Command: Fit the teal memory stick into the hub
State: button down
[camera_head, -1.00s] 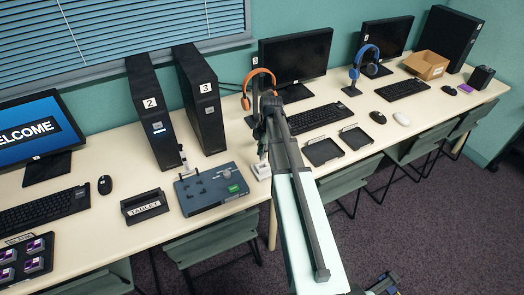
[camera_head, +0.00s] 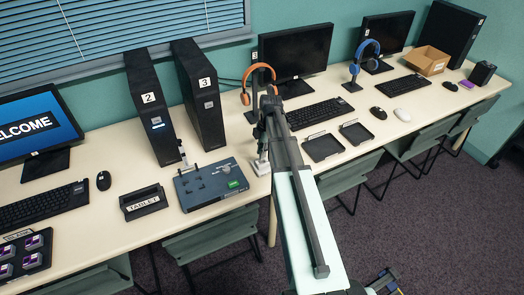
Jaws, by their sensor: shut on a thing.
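A blue-grey flat box (camera_head: 208,190) with a green label and dark fittings on top lies on the table in front of the towers; it looks like the hub. My gripper (camera_head: 262,152) points down just right of this box, partly hidden by my own arm. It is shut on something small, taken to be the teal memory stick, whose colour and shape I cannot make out. A small white block (camera_head: 260,167) shows right under the gripper; whether they touch is unclear.
Black towers (camera_head: 156,125) and (camera_head: 202,105) stand behind the box. A tablet holder (camera_head: 144,203) is left of it. Orange headphones (camera_head: 258,72) hang close behind my gripper. Two dark trays (camera_head: 322,148) and a keyboard (camera_head: 316,115) lie right. Chairs (camera_head: 218,232) stand along the front edge.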

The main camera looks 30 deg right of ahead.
aim_at(261, 160)
jog(key=shift+f, duration=0.6)
dwell(0.8)
jog(key=shift+f+b, duration=0.3)
jog(key=shift+b, duration=0.1)
jog(key=shift+f, duration=0.65)
dwell(0.9)
jog(key=c, duration=1.1)
grip_release()
jog(key=shift+r, duration=0.15)
jog(key=shift+r+p, duration=1.7)
jog(key=shift+r, duration=1.7)
